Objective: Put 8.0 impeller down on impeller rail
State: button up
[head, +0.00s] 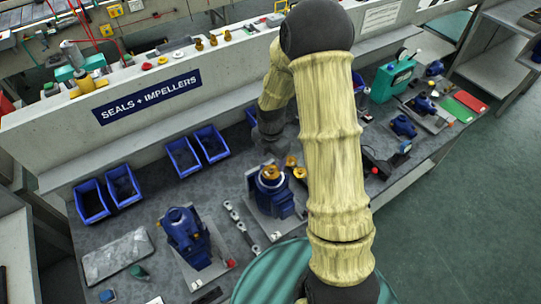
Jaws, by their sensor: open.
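Several small gold impellers are near the middle of the bench in the head view. One gold part (270,172) sits in the top of a blue pump body (277,198). Two more, a gold impeller (291,161) and another (300,173), stand just to its right, close to my arm. My gripper (268,148) points down just above and behind this group. It is open, and its fingers are small and dark in the picture. I cannot read any size mark, so I cannot tell which impeller is 8.0. The impeller rail cannot be made out for certain; my arm hides part of the bench there.
Blue bins (184,157) line the back of the bench under the "SEALS + IMPELLERS" sign (148,96). Another blue pump (186,238) stands front left, beside a slotted metal strip (241,222). A green machine (391,80) and more blue pumps (403,126) are at right.

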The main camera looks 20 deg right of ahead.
aim_at(271, 170)
jog(key=shift+d+f+b, duration=0.1)
jog(key=shift+f+b, duration=0.7)
jog(key=shift+f, duration=0.75)
jog(key=shift+f+b, duration=0.55)
jog(key=shift+f, duration=0.4)
jog(key=shift+c, duration=0.4)
grip_shut()
